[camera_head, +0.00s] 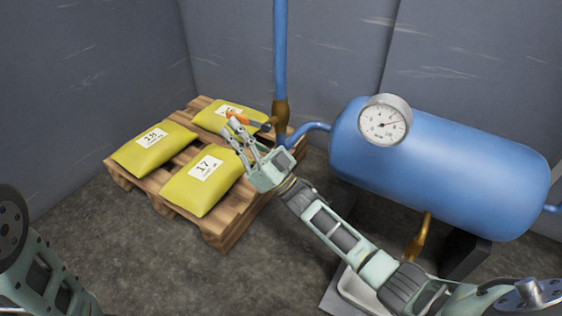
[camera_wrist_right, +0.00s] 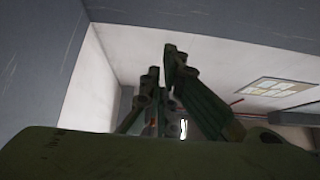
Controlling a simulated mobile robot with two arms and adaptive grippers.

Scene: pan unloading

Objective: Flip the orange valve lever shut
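The orange valve lever (camera_head: 238,117) is on a brown valve body beside the upright blue pipe (camera_head: 281,50), in the head view. It points left from the pipe, over the pallet. My right gripper (camera_head: 231,127) reaches up to it, with its fingertips just below the lever's left end. Its two fingers stand apart; I cannot tell whether they touch the lever. In the right wrist view the fingers (camera_wrist_right: 162,62) show a narrow gap with nothing seen held, and the lever does not show. My left gripper is out of view; only part of my left arm shows.
A wooden pallet (camera_head: 228,236) with yellow sacks (camera_head: 155,147) stands left of the pipe. A blue tank (camera_head: 440,160) with a round gauge (camera_head: 384,120) is at the right. A white tray (camera_head: 352,293) lies partly behind my right arm. Grey walls close the back.

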